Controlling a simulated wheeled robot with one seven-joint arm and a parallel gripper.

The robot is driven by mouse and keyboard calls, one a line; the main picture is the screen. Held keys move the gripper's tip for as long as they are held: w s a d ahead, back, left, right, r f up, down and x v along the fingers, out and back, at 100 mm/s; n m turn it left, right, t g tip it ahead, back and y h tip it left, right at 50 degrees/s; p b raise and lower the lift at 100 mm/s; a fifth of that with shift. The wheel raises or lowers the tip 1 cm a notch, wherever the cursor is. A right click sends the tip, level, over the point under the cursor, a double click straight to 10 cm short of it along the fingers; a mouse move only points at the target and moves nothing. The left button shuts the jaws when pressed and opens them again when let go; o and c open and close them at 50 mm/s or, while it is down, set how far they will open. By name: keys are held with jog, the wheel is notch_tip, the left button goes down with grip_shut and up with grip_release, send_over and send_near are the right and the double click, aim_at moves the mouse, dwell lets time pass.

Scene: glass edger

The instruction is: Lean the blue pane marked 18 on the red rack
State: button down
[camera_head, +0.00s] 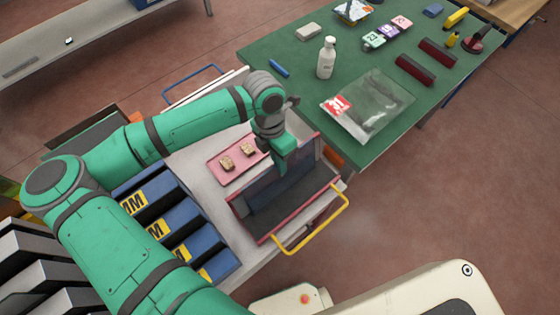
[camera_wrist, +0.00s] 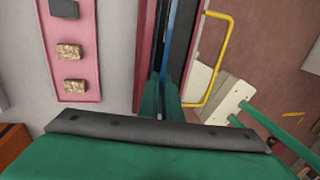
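The red rack (camera_head: 262,238) stands on the cart, a red-edged frame with a dark inside. The blue pane (camera_head: 303,165) stands steeply in it, see-through and dark blue; no number 18 can be read on it. In the wrist view the pane (camera_wrist: 167,45) shows edge-on as a thin blue strip between the rack's red sides (camera_wrist: 140,60). My gripper (camera_head: 281,168) points down over the rack. Its green fingers (camera_wrist: 161,100) are close together on either side of the pane's edge. The pane's lower edge is hidden.
Blue bins (camera_head: 160,192) stand on the left. A yellow cart handle (camera_head: 322,232) juts out in front. The green table (camera_head: 300,70) behind holds a white bottle (camera_head: 326,58) and a clear bag (camera_head: 372,105).

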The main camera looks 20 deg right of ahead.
dwell(0.6)
jog(key=c, duration=1.9)
grip_release()
jog(key=shift+f, duration=0.1)
jog(key=shift+w+a, duration=0.1)
jog(key=v, duration=1)
jog(key=shift+r, duration=0.45)
